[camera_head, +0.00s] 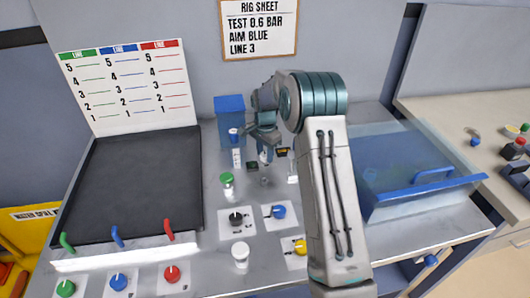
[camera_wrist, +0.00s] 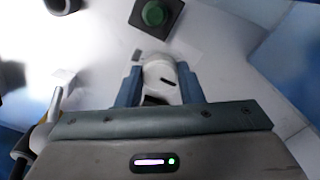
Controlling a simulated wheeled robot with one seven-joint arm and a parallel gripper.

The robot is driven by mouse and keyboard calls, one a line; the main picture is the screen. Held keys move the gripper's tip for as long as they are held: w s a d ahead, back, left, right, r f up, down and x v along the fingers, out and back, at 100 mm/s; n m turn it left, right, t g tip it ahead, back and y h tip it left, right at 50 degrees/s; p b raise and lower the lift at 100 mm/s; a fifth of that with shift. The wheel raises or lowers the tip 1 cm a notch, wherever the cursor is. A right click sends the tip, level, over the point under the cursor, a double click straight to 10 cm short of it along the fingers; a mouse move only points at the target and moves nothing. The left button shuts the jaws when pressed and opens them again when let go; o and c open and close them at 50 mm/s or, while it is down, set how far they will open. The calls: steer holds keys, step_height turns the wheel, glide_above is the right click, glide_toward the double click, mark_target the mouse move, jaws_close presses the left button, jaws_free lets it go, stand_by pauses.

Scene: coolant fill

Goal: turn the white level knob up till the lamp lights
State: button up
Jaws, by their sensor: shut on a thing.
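The white level knob (camera_wrist: 160,72) sits between my gripper's fingers (camera_wrist: 160,88) in the wrist view. It has a dark mark on its right side. The blue-grey fingers are shut on it from both sides. A green dome lamp (camera_wrist: 154,13) on a dark square base stands just beyond the knob; it looks dull green with no clear glow. In the head view my gripper (camera_head: 264,152) points down at the panel behind the row of knobs. The knob is mostly hidden there by my gripper. The lamp's dark square base (camera_head: 252,167) shows small beside it.
A green-capped bottle (camera_head: 227,184), a black knob (camera_head: 236,217), a blue knob (camera_head: 279,211) and a white cylinder (camera_head: 240,253) stand nearer on the bench. A blue box (camera_head: 230,107) is behind left. A clear blue-edged cover (camera_head: 415,175) is right. A level chart (camera_head: 125,85) stands left.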

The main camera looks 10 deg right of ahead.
steer(key=shift+m, duration=0.3)
steer(key=m+b, duration=0.1)
steer(key=m, duration=0.1)
steer(key=shift+m+b, duration=0.3)
steer(key=shift+m, duration=1.7)
steer(key=o, duration=1)
steer(key=shift+r, duration=0.15)
